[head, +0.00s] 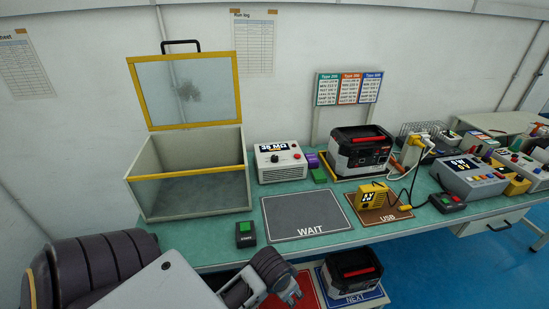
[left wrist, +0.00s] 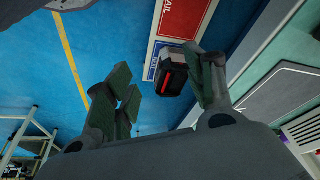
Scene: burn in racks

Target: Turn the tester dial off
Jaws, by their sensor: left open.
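The knob's setting is too small to read. My left gripper (head: 288,290) is in front of the bench's front edge, well short of the tester. In the left wrist view, its fingers (left wrist: 165,72) are spread, with nothing between them. My right gripper is in neither view.
The lidded box (head: 190,190) stands left of the tester. The grey WAIT mat (head: 305,214) is bare. A yellow meter (head: 373,195) stands on the USB mat, and a black-red power pack (head: 360,150) behind. Another pack (head: 352,272) sits on the low NEXT mat.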

